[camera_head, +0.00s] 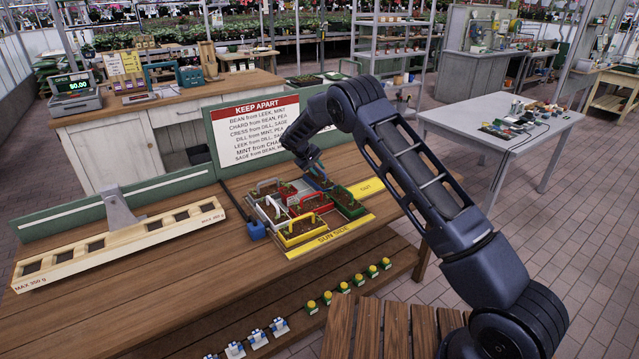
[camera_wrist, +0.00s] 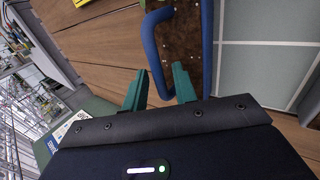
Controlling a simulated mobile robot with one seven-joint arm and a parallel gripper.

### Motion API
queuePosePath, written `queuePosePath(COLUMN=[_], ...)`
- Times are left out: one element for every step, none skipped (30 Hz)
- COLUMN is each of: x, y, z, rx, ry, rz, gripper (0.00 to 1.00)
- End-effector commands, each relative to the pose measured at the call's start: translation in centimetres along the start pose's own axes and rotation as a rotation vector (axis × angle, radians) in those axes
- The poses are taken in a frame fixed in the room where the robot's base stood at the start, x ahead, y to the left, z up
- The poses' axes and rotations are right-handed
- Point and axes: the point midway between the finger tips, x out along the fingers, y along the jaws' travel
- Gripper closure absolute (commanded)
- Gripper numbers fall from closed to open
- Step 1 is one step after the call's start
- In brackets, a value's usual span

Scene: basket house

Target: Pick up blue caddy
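The blue caddy (camera_wrist: 207,45) is in the wrist view, with dark soil inside and a blue handle (camera_wrist: 149,42). My gripper (camera_wrist: 160,75) is open, its two green fingertips on either side of the lower part of the handle. I cannot tell whether they touch it. In the head view my gripper (camera_head: 318,180) points down at the back of the group of caddies, and the blue caddy (camera_head: 321,185) is mostly hidden beneath it.
A yellow caddy (camera_head: 301,238), a red caddy (camera_head: 318,209) and a green caddy (camera_head: 348,210) stand close by on the wooden bench (camera_head: 200,290). A sign board (camera_head: 262,128) stands behind. A long slotted wooden rack (camera_head: 120,243) is left; a small blue block (camera_head: 256,230) lies nearer.

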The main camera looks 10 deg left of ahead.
Motion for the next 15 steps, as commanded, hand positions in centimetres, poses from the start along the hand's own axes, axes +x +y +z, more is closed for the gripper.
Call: queuePosePath(x=[0.36, 0.47, 0.52, 0.52, 0.51, 0.50, 0.49, 0.49, 0.49, 0.49, 0.49, 0.48, 0.48, 0.48, 0.48], y=[-0.06, -0.07, -0.08, -0.08, -0.07, -0.06, -0.06, -0.06, -0.06, -0.06, -0.06, -0.06, -0.06, -0.06, -0.06], z=[-0.01, -0.01, -0.01, -0.02, -0.02, -0.01, -0.01, -0.01, -0.01, -0.01, -0.01, -0.01, -0.01, 0.00, 0.00], rx=[-0.001, -0.001, -0.001, -0.001, -0.001, -0.001, -0.001, -0.001, -0.001, -0.001, -0.001, -0.001, -0.001, -0.001, -0.001], ry=[0.000, 0.000, 0.001, 0.001, 0.001, 0.001, 0.001, 0.001, 0.001, 0.001, 0.000, 0.000, 0.000, 0.000, 0.000], rz=[0.000, 0.000, 0.000, 0.000, 0.000, 0.000, 0.000, 0.000, 0.000, 0.000, 0.000, 0.000, 0.000, 0.000, 0.000], gripper=[0.72, 0.72, 0.72, 0.72, 0.72, 0.72, 0.72, 0.72, 0.80, 0.86, 0.92, 0.99, 1.00, 1.00, 1.00])
